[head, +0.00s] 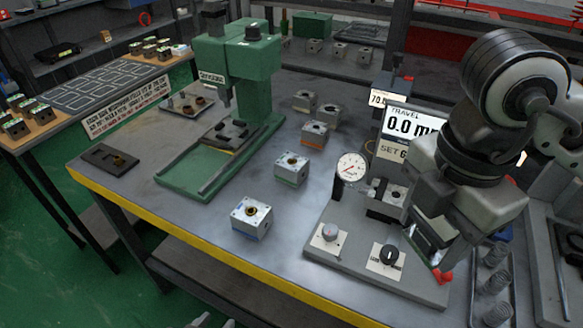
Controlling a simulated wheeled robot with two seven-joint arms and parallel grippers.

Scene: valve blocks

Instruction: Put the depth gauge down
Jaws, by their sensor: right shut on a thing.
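My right gripper (432,238) points down over the right part of the grey fixture plate (335,259). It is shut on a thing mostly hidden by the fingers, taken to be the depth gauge. A small red piece (442,275) shows just below the fingers, at the plate's right edge. I cannot tell whether the held thing touches the plate. A round white dial (352,167) with a red needle stands at the fixture's left. My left gripper (207,322) shows only as a small grey piece at the bottom edge; its jaws are not clear.
Valve blocks stand on the bench, including a blue-marked one (251,218), a green-marked one (291,169) and an orange-marked one (314,135). A green press (235,70) stands at the left. A tray of springs (491,285) lies right of the fixture. A display (407,128) reads travel 0.0.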

